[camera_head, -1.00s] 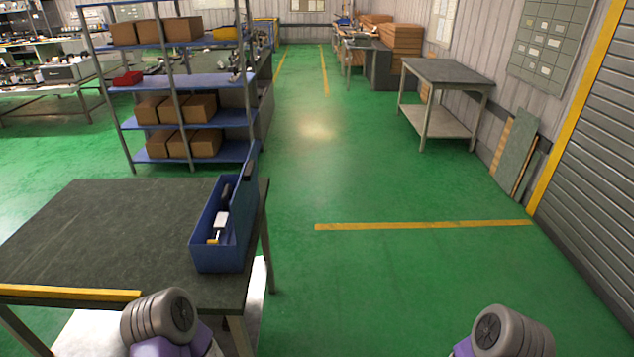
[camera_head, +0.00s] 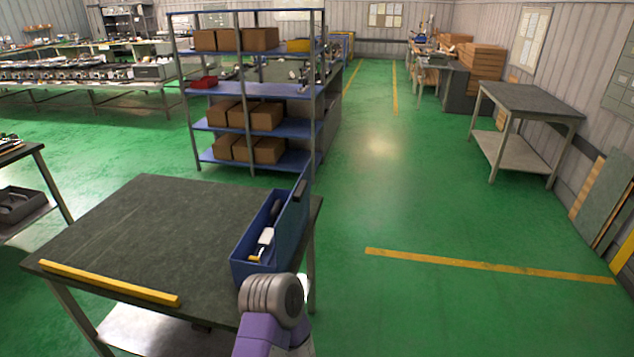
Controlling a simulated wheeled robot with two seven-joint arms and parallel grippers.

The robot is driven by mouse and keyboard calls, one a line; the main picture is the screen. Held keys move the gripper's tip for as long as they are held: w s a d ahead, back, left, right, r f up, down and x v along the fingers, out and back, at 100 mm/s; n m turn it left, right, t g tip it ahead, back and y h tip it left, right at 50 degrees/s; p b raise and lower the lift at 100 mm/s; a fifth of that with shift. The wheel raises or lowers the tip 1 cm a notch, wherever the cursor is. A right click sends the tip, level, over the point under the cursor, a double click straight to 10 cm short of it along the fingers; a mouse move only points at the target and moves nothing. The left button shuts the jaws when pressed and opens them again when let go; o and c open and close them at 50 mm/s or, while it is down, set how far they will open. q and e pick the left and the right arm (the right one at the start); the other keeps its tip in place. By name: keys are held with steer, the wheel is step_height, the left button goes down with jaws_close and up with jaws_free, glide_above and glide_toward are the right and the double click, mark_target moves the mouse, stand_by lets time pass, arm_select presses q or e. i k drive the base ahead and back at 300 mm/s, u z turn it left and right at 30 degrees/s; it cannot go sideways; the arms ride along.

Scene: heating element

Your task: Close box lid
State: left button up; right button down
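The blue box (camera_head: 243,272) stands on the right side of the dark table (camera_head: 130,240), close to its right edge. Its blue lid (camera_head: 292,222) stands up, open, along the box's right side. A white and yellow item (camera_head: 262,243) and a dark item lie inside the box. A grey and purple part of one of my arms shows at the bottom, just in front of the box and overlapping its near end in the picture. No gripper fingers are in view.
A yellow strip (camera_head: 110,283) runs along the table's front edge. A blue shelf rack (camera_head: 265,90) with cardboard boxes stands behind the table. Another table with a dark bin (camera_head: 18,205) is at the far left.

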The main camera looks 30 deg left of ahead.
mark_target(285, 225)
steer(key=u, duration=0.8)
steer(key=i, duration=0.9)
steer(key=u, duration=0.9)
